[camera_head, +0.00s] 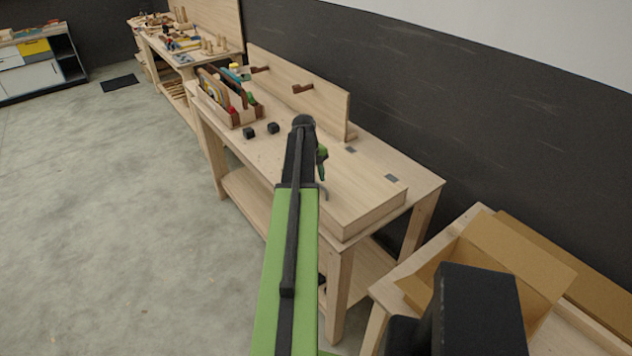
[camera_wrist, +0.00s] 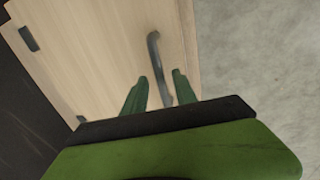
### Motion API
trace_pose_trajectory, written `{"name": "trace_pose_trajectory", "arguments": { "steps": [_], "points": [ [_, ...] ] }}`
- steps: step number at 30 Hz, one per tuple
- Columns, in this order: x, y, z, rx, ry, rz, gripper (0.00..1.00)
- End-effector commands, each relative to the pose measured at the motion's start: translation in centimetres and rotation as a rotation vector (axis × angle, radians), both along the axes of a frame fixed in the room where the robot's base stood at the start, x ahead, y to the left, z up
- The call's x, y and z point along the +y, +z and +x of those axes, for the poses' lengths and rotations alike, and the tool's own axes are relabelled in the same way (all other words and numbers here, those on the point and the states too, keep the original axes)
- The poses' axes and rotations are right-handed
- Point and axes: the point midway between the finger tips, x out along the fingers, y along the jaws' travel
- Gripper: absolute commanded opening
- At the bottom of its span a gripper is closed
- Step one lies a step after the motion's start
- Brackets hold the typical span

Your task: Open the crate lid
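The wooden crate (camera_head: 365,213) sits at the near end of the workbench. Its pale flat lid (camera_head: 352,180) looks shut, with two dark hinges along the wall side. A grey curved handle (camera_head: 325,192) is fixed at the lid's edge opposite the hinges; it also shows in the wrist view (camera_wrist: 153,45). My gripper (camera_wrist: 159,75) has its green fingers apart. In the wrist view the lower end of the handle lies between the fingers, with gaps visible on both sides. I cannot tell how far above the lid the fingertips are. My arm hides part of the lid in the head view.
Two small black blocks (camera_head: 261,130) and a wooden tote of tools (camera_head: 228,103) stand farther along the workbench (camera_head: 275,152). A backboard with brown pegs (camera_head: 300,90) rises behind. An open cardboard box (camera_head: 515,253) is at the right. The floor at left is clear.

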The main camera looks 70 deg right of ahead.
Motion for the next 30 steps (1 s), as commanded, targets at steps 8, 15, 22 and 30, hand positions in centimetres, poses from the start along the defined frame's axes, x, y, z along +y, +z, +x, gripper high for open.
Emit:
{"name": "trace_pose_trajectory", "arguments": {
  "steps": [8, 15, 22, 30],
  "points": [
    [-0.02, 0.02, -0.04, 0.0, -0.001, 0.0, 0.0],
    [-0.05, 0.03, -0.06, 0.0, -0.001, -0.001, 0.0],
    [-0.07, 0.03, -0.09, 0.001, -0.001, -0.002, 0.0],
    [-0.09, 0.04, -0.11, 0.001, -0.001, -0.002, 0.0]
  ]
}}
